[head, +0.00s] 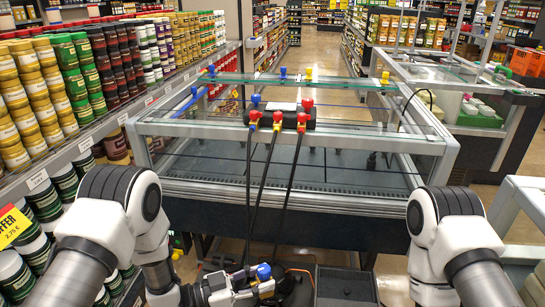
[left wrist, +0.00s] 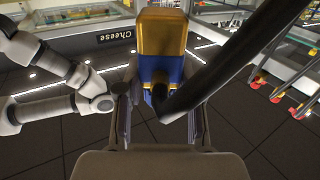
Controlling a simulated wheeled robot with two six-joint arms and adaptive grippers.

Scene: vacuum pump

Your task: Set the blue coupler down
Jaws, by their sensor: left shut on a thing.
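My left gripper (head: 243,291) is low in the middle of the head view, in front of the glass-topped freezer. In the left wrist view its two fingers (left wrist: 162,112) are shut on the blue coupler (left wrist: 160,74), which has a blue body and a yellow-gold upper part. A thick black hose (left wrist: 225,65) runs close to its lower end and off to the upper right. In the head view a blue knob (head: 264,271) shows at the fingertips, with yellow beside it. My right arm shows at the right, but its gripper is out of the frame.
A black manifold (head: 283,118) with red, yellow and blue fittings sits on the freezer's front rail (head: 190,129); black hoses (head: 268,180) hang from it. A dark, open-looking box (head: 345,286) stands right of my left gripper. Shelves of tins (head: 100,70) line the left.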

